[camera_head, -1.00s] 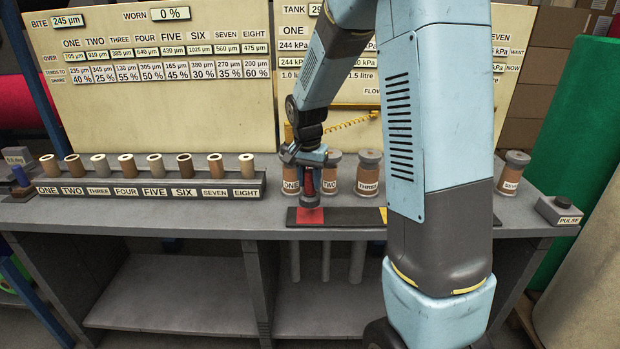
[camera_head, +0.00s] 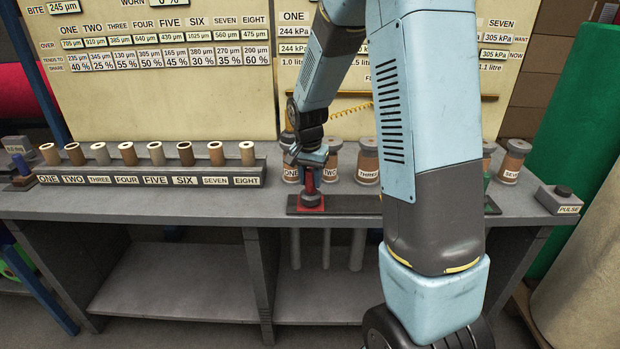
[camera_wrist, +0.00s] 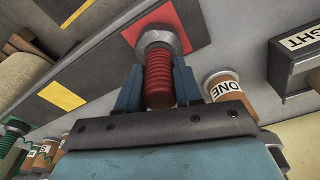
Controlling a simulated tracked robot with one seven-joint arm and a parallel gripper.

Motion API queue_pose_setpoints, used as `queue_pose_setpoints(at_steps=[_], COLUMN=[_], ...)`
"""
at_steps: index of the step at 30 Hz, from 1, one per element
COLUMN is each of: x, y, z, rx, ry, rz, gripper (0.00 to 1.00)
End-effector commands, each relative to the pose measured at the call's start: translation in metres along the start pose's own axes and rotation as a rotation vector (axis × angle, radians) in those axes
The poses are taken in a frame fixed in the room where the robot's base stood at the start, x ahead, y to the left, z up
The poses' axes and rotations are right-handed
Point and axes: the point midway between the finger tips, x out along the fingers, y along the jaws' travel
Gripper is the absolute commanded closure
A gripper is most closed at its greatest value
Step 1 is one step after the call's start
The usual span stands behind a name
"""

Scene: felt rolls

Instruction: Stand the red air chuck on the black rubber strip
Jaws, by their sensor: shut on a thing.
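The red air chuck (camera_head: 310,183) has a ribbed red body and a grey metal end. It is upright in my gripper (camera_head: 310,166), metal end down, over the red patch (camera_head: 311,207) at the left end of the black rubber strip (camera_head: 350,205). In the wrist view my gripper's fingers (camera_wrist: 158,85) are shut on both sides of the chuck's ribbed red body (camera_wrist: 158,76). The metal end (camera_wrist: 158,38) overlaps the red patch (camera_wrist: 190,22). I cannot tell whether it touches the strip. My arm hides part of the strip.
Labelled brown spools (camera_head: 367,160) stand close behind the strip. A rack of several small rolls (camera_head: 150,180) is on the left. A PULSE button box (camera_head: 559,200) stands at the right. Bare bench (camera_head: 200,205) lies in front of the rack.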

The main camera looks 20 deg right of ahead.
Motion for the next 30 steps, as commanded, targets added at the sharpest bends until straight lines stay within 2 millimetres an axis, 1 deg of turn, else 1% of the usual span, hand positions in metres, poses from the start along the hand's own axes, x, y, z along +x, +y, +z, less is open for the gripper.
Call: queue_pose_setpoints(at_steps=[8, 23, 24, 30], x=[0.0000, 0.0084, 0.0085, 0.0086], y=[-0.0005, -0.0005, -0.0006, -0.0005], z=[-0.0003, 0.0006, 0.0006, 0.0008], rx=[0.000, 0.000, 0.000, 0.000], ry=[0.001, 0.001, 0.001, 0.001], rz=[-0.001, -0.001, -0.001, -0.001], gripper=[1.00, 1.00, 0.63, 0.44])
